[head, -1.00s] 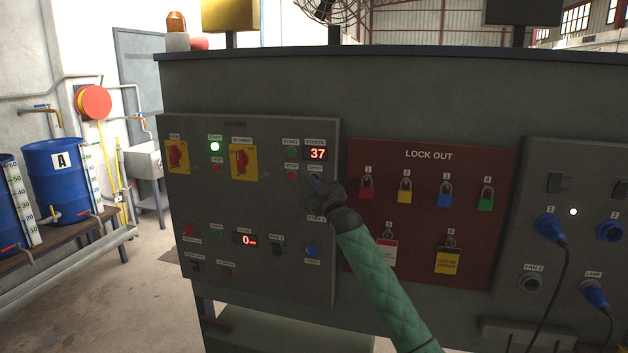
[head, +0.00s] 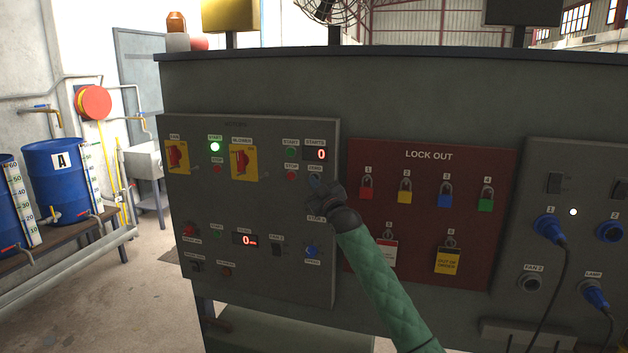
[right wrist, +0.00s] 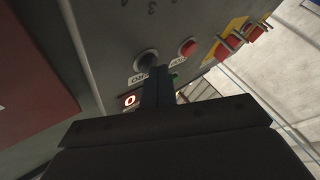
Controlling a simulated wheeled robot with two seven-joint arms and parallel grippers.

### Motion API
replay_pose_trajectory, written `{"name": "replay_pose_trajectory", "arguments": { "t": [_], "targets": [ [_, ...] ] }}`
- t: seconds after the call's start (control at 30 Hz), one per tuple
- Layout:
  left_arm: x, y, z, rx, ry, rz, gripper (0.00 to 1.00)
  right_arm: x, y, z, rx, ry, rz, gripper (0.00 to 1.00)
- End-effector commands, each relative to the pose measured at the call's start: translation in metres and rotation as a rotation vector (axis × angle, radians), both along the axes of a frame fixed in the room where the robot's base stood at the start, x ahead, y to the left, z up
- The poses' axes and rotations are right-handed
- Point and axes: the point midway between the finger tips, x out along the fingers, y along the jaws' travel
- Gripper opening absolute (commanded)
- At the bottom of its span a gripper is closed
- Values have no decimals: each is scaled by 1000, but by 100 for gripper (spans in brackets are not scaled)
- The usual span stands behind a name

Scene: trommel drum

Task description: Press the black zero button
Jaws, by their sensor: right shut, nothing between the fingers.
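The black zero button (right wrist: 147,60) shows in the right wrist view, right at the tips of my shut right gripper (right wrist: 157,72). In the head view the fingertips of the right gripper (head: 315,180) cover the button, just below its ZERO label (head: 315,167). I cannot tell whether the tips touch the button. The STARTS display (head: 315,155) above it reads 0 in red digits. My left gripper is not in view.
A red button (right wrist: 187,47) sits close beside the zero button. The grey control panel (head: 250,205) also carries yellow-backed red switches, a lit green START button (head: 215,146) and a lower display. The red lock-out board (head: 430,210) with padlocks is to the right.

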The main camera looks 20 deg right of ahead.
Motion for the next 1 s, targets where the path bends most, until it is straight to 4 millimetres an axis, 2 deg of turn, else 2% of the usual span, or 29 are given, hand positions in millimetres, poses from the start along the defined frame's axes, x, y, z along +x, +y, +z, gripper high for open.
{"name": "replay_pose_trajectory", "arguments": {
  "t": [0.37, 0.67, 1.0],
  "targets": [
    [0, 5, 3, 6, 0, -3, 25, -12, 8, 0, 0, 1, 0, 0],
    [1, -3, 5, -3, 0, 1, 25, -13, 9, 0, 0, 0, 0, 0],
    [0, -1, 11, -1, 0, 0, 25, -35, 23, 0, 2, 1, 1, 0]
  ]
}}
